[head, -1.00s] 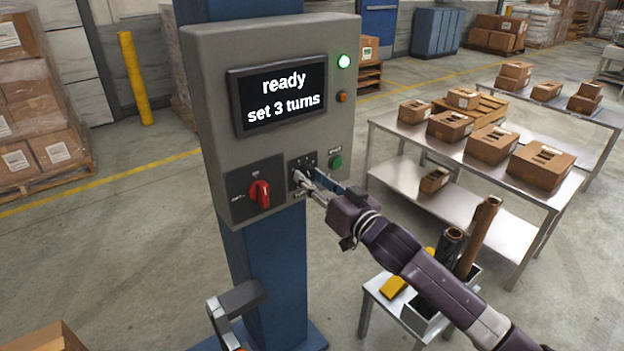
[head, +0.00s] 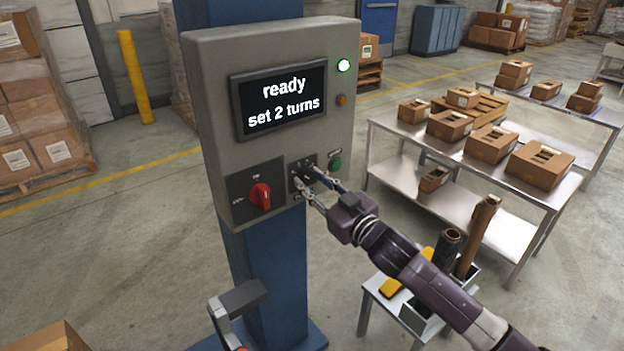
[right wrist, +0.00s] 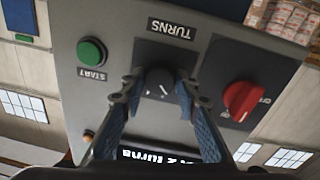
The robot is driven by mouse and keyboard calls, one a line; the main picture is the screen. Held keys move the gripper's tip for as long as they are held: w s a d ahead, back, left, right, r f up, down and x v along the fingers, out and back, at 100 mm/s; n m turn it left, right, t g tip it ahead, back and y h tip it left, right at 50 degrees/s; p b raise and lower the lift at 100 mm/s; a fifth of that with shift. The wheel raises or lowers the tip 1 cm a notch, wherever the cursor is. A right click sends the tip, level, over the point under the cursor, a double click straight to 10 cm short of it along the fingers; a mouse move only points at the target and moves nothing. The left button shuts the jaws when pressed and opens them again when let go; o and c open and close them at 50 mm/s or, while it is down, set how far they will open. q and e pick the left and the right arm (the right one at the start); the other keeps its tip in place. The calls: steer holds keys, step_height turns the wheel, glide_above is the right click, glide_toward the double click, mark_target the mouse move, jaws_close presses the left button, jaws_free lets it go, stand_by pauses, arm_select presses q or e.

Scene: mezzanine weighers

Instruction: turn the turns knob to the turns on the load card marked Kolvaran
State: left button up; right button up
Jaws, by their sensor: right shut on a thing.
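The grey control panel (head: 215,75) on a blue column has a screen (head: 281,98) reading "ready" and "set 2 turns". The dark turns knob (right wrist: 160,84) sits on a black plate under the label "TURNS" in the right wrist view, which shows the panel upside down. My right gripper (right wrist: 158,88) is shut on the knob, one finger on each side. In the head view my right gripper (head: 312,180) is at the panel's lower right and hides most of the knob. My left gripper is not in view. I see no readable load card.
A red switch (head: 260,196) is left of the knob, and a green start button (head: 335,164) is right of it. A green lamp (head: 344,65) is lit. A metal table (head: 480,178) with cartons and a small stand with rolls are at the right.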

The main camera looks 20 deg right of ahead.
steer(key=shift+n+p, duration=0.3)
steer(key=shift+n, duration=1.3)
steer(key=o, duration=1.2)
steer(key=shift+c, duration=0.2)
steer(key=v, duration=1.2)
steer(key=shift+f, duration=0.1)
